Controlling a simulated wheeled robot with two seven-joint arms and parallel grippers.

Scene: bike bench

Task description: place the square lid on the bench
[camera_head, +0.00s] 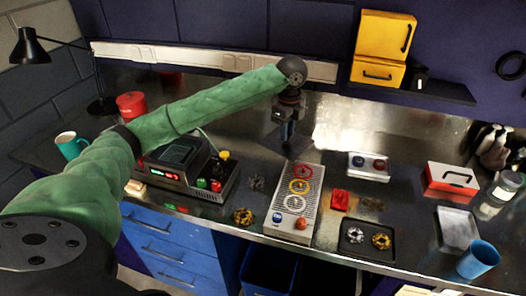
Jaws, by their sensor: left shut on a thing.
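My left gripper (289,138) hangs at the end of the green-sleeved arm and points down over the back middle of the bench. It is shut on a dark, flat, square piece, which looks like the square lid (301,148). The gripper partly hides the lid. The lid lies level just under the fingertips; I cannot tell whether it touches the bench or is slightly above it. The bench (335,150) has a dark, shiny metal top. My right gripper is not in view.
A silver panel with coloured rings (297,203) stands just in front of the lid. Left is a grey device (182,168) with lit displays. Right are a white box (369,166), a red block (340,200) and a black tray (345,252). Bare bench lies right of the lid.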

